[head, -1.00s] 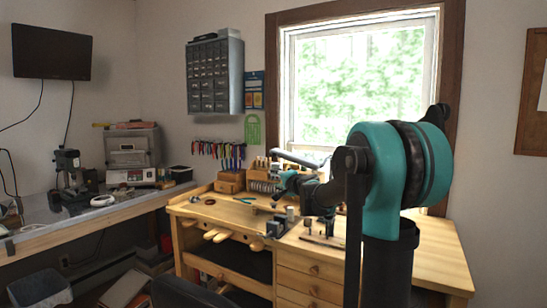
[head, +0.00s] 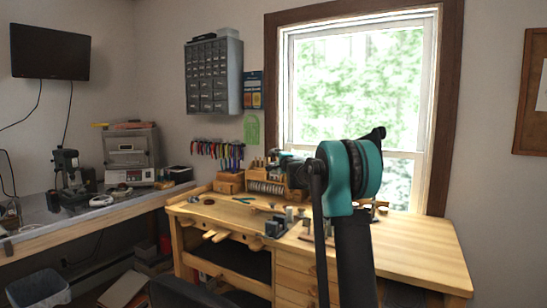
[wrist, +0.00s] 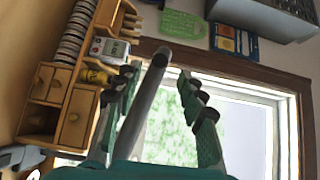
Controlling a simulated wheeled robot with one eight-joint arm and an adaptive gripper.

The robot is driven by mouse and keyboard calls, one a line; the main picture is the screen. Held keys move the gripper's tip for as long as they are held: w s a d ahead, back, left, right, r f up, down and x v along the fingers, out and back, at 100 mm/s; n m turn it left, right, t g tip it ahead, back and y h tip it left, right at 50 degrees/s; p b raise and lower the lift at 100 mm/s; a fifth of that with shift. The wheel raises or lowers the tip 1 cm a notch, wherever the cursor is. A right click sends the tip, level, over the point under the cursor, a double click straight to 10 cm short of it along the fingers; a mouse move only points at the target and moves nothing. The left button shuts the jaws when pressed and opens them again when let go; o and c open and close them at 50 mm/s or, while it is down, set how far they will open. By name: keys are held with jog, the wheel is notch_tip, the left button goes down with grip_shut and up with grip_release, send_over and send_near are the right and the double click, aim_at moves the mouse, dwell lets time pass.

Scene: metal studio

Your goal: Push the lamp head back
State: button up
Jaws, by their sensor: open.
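The lamp head, a grey tube (wrist: 148,88), shows in the wrist view. It runs slantwise between the two fingers of my gripper (wrist: 158,76). The fingers are apart, one on each side of the tube; I cannot tell whether either touches it. In the head view my gripper (head: 287,158) is mostly hidden behind my teal arm joint, over the back of the wooden workbench (head: 425,240). The lamp is not clearly visible there now.
The window (head: 355,95) is behind. A small vise (head: 275,228) and loose tools lie on the bench. Its right end is clear.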

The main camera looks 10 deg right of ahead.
aim_at(274, 155)
jog(key=w, duration=0.4)
jog(key=w+a, duration=0.1)
jog(key=w, duration=0.2)
jog(key=shift+s, duration=0.15)
grip_shut()
